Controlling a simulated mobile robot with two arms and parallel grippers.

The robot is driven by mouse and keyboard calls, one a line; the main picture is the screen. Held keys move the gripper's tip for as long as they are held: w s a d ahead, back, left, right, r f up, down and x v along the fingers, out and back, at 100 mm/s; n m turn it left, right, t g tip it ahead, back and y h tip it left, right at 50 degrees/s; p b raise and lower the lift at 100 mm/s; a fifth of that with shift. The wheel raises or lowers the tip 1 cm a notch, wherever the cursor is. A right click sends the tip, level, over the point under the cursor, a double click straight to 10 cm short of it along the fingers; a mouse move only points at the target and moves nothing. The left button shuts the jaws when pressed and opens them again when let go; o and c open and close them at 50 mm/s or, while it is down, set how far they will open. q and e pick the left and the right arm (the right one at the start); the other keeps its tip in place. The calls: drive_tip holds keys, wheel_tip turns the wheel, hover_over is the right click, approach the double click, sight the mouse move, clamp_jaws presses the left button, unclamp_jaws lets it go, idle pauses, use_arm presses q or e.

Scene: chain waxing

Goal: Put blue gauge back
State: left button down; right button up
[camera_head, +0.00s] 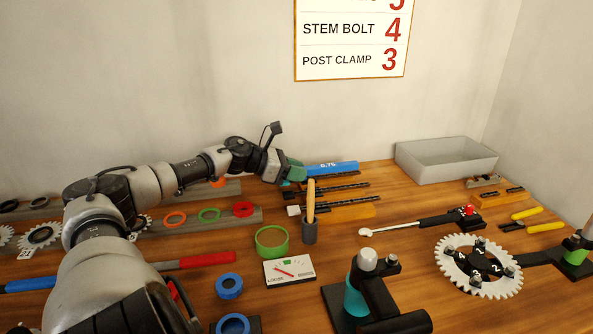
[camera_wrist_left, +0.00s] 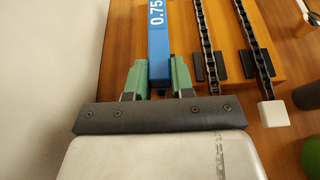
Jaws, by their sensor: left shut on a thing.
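The blue gauge (camera_head: 332,168), marked 0.75, is a long bar near the back of the table in the head view. My left gripper (camera_head: 294,172) is shut on its near end, with the green fingers on either side. In the left wrist view the blue gauge (camera_wrist_left: 158,40) points away between the green fingers of the left gripper (camera_wrist_left: 158,75). Whether the gauge touches the surface under it cannot be told. My right gripper is not seen.
Chains (camera_wrist_left: 208,35) on black blocks lie right beside the gauge. A dark cup (camera_head: 310,232) with a wooden handle stands in front. A grey bin (camera_head: 447,147) is at the back right. A chainring (camera_head: 477,267) and a torque wrench (camera_head: 420,222) lie to the right.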

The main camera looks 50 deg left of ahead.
use_arm(q)
drive_tip(key=c, duration=1)
unclamp_jaws()
drive_tip(key=shift+o, duration=0.2)
drive_tip(key=shift+s+a, duration=0.1)
